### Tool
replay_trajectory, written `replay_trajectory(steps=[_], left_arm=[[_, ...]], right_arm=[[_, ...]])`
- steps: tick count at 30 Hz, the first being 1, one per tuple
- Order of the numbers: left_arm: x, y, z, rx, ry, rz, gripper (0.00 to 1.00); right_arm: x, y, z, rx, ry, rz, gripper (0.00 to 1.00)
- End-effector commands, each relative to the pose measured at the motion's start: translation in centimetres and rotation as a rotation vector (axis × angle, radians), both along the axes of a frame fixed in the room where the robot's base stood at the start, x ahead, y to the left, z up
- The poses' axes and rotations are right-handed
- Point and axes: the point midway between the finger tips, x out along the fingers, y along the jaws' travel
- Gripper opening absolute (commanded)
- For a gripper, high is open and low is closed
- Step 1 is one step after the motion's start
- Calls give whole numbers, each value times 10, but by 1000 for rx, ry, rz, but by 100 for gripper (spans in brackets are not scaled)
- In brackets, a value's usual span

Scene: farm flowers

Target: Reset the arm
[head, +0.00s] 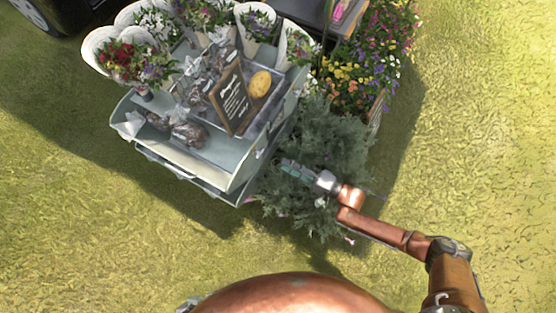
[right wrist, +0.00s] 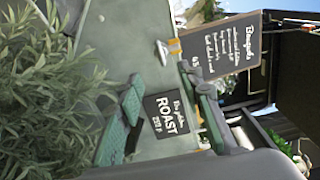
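My right arm comes in from the lower right in the head view. Its gripper (head: 288,167) is over the grey-green bush, close to the right side of the flower cart (head: 245,168). In the right wrist view the two green-padded fingers of the gripper (right wrist: 165,98) are spread apart, with a small black "ROAST" sign (right wrist: 167,115) visible behind the gap. Nothing is held between them. I cannot tell whether the fingers touch the leaves. My left gripper is not in view.
The cart holds wrapped bouquets (head: 255,22), a chalkboard sign (head: 231,98) and a yellow round item (head: 260,84). The bush (head: 325,130) and colourful flowers (head: 372,70) stand right of the cart. Open grass (head: 480,130) lies at the right.

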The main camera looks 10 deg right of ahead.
Motion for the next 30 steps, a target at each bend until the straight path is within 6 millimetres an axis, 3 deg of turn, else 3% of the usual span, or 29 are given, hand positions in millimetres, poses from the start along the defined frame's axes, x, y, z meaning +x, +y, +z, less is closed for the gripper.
replay_trajectory(steps=[6, 24, 27, 30], left_arm=[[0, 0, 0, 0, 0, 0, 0], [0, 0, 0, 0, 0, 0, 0], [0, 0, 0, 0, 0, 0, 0], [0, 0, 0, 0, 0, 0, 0]], right_arm=[[-9, -13, 0, 0, 0, 0, 34], [-11, -11, -1, -2, 0, 0, 34], [-24, -2, -11, -29, 1, -9, 34], [-54, 19, -32, -109, -6, -26, 34]])
